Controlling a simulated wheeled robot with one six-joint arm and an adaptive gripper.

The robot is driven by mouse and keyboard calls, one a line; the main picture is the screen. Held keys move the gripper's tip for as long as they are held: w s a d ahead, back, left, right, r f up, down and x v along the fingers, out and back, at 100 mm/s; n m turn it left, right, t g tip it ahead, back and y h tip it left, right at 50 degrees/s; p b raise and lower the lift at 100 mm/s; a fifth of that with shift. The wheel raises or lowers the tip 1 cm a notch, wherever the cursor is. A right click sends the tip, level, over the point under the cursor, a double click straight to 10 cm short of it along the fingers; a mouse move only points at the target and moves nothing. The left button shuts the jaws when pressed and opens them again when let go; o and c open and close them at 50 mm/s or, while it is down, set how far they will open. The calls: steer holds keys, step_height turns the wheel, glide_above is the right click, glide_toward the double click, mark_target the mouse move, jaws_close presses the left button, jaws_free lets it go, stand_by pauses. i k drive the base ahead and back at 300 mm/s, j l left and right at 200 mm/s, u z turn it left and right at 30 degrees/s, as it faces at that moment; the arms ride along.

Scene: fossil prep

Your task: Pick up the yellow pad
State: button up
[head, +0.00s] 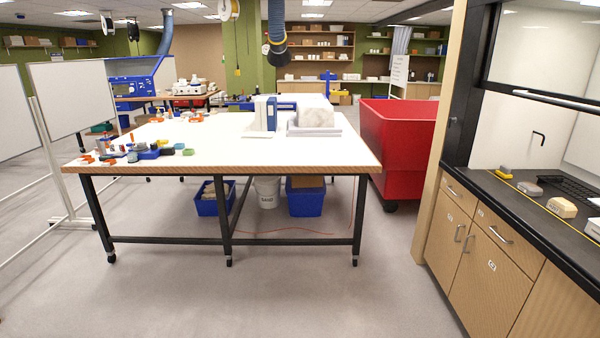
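A small yellow item (504,173) with a darker part lies on the black counter (520,197) at the right, near its back left end. My gripper is not in view.
A grey block (527,189) and a beige block (561,208) lie on the counter. Blue binders (271,114) and a pale block (311,109) stand on the table. A red bin (397,135) is behind it. The floor between table and cabinets is clear.

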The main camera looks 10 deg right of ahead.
mark_target(504, 171)
steer(key=i+j, duration=0.1)
steer(key=i, duration=0.8)
steer(key=i+j+z, duration=0.1)
steer(key=i, duration=0.8)
steer(key=i+j+z, duration=0.15)
steer(key=i+z, duration=0.25)
steer(key=i+j+z, duration=0.25)
steer(key=z, duration=0.2)
steer(key=i+j+z, duration=0.65)
steer(key=j+z, duration=0.15)
steer(key=i+j+z, duration=0.15)
steer(key=j, duration=0.25)
steer(key=i+j+z, duration=0.15)
steer(key=j, duration=0.3)
